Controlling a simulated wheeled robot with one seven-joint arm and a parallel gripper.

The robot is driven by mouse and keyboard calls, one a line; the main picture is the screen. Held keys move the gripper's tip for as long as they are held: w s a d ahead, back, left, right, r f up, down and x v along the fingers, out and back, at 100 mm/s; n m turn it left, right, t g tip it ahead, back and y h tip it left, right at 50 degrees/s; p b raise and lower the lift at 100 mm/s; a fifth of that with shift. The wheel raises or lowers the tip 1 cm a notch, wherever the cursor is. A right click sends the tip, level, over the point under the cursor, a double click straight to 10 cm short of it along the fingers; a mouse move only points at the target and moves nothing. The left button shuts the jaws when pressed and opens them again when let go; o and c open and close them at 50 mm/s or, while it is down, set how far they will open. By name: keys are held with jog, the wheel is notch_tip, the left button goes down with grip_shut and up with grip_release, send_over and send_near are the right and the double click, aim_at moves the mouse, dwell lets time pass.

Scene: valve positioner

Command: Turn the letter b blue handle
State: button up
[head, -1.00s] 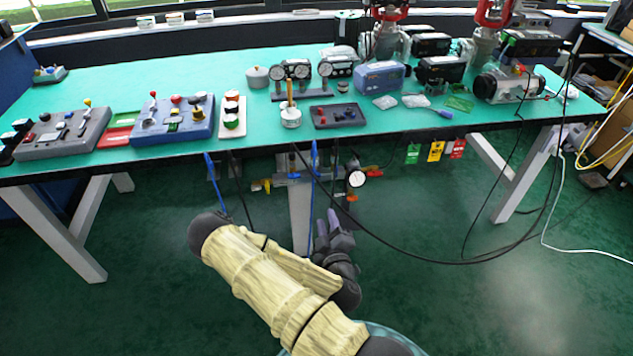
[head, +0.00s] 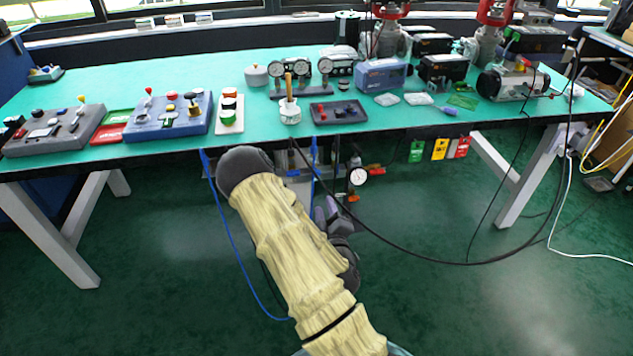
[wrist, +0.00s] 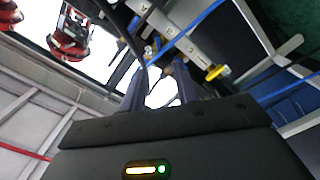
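A valve and pipe assembly hangs under the table's front edge, with a round white gauge (head: 358,176) and a red handle (head: 376,171). In the wrist view, a yellow handle (wrist: 215,73) and a blue bar or hose (wrist: 190,30) lie beyond the fingers. My gripper (wrist: 160,88) is open, with nothing between its fingers. In the head view my gripper (head: 328,215) is below the assembly, partly hidden by my forearm.
The green table (head: 210,75) carries control boxes, gauges and pumps. A blue hose (head: 235,245) and a black cable (head: 420,253) hang in front. Green, yellow and red tags (head: 440,149) hang at the edge. Floor at the left is clear.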

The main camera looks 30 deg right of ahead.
aim_at(316, 173)
jog(key=x, duration=0.8)
jog(key=b+x, duration=0.1)
jog(key=x, duration=0.3)
jog(key=shift+w+r, duration=0.35)
jog(key=shift+w, duration=0.05)
grip_shut()
